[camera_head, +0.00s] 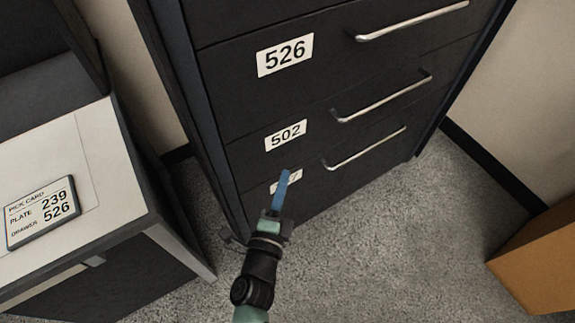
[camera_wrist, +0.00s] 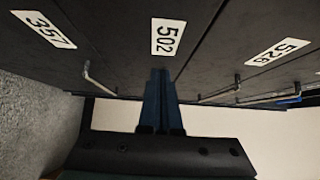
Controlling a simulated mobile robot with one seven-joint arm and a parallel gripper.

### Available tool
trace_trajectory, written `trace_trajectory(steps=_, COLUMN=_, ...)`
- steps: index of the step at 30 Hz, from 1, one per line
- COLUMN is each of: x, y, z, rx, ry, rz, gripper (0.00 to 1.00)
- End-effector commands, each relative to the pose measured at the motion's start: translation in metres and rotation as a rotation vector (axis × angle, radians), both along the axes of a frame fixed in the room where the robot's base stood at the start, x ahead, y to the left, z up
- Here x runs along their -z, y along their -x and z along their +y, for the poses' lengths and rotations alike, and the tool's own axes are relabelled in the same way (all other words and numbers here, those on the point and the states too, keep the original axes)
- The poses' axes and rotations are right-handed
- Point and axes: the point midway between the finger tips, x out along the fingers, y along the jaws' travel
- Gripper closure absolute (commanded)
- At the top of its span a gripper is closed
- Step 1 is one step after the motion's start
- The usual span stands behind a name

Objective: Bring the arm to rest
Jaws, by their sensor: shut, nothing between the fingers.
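My gripper (camera_head: 284,180) is in front of the lower drawers of a dark cabinet (camera_head: 215,110) in the head view. Its blue fingers are together with nothing between them. In the wrist view my gripper (camera_wrist: 159,75) points at the cabinet near the 502 label (camera_wrist: 168,37). The fingers partly cover the lowest label (camera_head: 284,183) in the head view; it reads 357 in the wrist view (camera_wrist: 44,29). I cannot tell whether the fingertips touch the drawer front. The drawers look shut.
Drawers 526 (camera_head: 285,55) and 502 (camera_head: 286,135) have projecting bar handles. A bench (camera_head: 85,150) at left carries a pick card (camera_head: 41,213) reading plate 239, drawer 526. An orange-brown box (camera_head: 540,255) stands at right. Grey floor (camera_head: 390,250) lies clear between.

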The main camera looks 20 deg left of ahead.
Motion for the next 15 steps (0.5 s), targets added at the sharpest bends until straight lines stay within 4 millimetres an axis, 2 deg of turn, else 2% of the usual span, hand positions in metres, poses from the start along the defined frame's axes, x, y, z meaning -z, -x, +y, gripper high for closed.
trace_trajectory(steps=1, x=0.001, y=0.011, z=-0.002, rx=0.0, ry=0.001, rz=0.003, gripper=1.0)
trace_trajectory(steps=6, x=0.001, y=0.034, z=-0.007, rx=0.002, ry=0.001, rz=0.001, gripper=1.0)
trace_trajectory(steps=15, x=0.0, y=0.046, z=-0.009, rx=0.003, ry=0.001, rz=0.0, gripper=1.0)
